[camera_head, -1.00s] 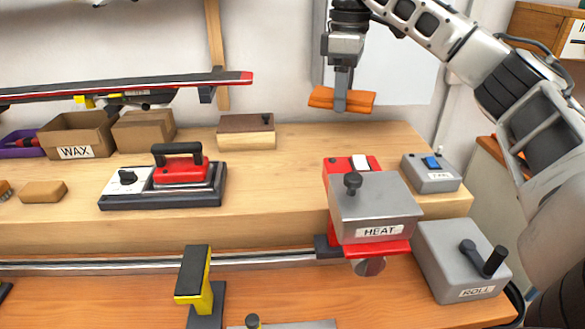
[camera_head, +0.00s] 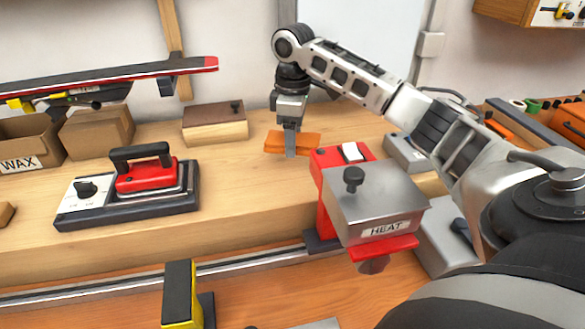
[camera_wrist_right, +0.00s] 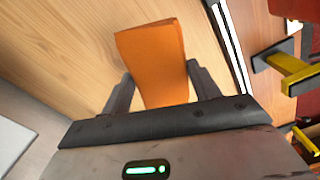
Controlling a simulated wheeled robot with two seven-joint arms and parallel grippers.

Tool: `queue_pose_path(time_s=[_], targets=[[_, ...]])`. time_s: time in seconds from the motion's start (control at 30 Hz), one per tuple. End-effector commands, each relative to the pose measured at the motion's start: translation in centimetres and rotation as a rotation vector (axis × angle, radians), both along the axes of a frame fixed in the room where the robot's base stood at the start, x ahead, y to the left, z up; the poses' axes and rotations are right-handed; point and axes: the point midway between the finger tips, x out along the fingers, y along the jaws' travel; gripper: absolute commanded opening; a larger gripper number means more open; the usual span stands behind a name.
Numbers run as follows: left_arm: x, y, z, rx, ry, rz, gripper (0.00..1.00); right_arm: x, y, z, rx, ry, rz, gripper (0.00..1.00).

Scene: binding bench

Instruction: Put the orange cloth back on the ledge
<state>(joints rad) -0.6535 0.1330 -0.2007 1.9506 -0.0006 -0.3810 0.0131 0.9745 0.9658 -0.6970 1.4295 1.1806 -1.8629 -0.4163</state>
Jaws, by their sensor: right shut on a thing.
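The orange cloth (camera_head: 308,141) is a folded, flat block in my right gripper (camera_head: 291,150). In the head view it is at or just above the wooden ledge (camera_head: 240,172), behind the HEAT box; I cannot tell whether it touches. In the right wrist view the cloth (camera_wrist_right: 152,62) sits between the two dark fingers (camera_wrist_right: 155,90), with the ledge's wood beyond it. My right gripper is shut on the cloth and points down. My left gripper is not in view.
The grey HEAT box (camera_head: 375,200) with its red bracket stands just in front of the cloth. A wooden block with a dark top (camera_head: 215,123) is to its left, and a red iron on a base (camera_head: 140,180) farther left. Ledge between iron and cloth is clear.

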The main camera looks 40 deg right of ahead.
Motion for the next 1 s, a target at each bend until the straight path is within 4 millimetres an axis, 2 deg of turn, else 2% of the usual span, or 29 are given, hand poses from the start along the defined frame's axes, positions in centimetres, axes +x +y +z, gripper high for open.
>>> queue_pose_path(time_s=[0.1, 0.5, 0.93, 0.97, 1.0], targets=[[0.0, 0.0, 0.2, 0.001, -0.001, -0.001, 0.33, -0.1, -0.1, -2.3, -0.001, 0.004, -0.001, 0.40], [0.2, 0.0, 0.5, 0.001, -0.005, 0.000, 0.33, -0.1, 0.0, -7.1, -0.001, 0.004, -0.001, 0.40], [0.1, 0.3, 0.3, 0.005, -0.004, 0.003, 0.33, 0.0, 0.0, -8.0, 0.000, 0.001, -0.001, 0.40], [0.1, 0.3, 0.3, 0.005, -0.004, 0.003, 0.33, 0.0, 0.0, -8.0, 0.000, 0.001, -0.001, 0.66], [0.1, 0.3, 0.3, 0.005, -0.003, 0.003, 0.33, 0.0, 0.0, -7.9, -0.001, 0.001, -0.001, 0.78]])
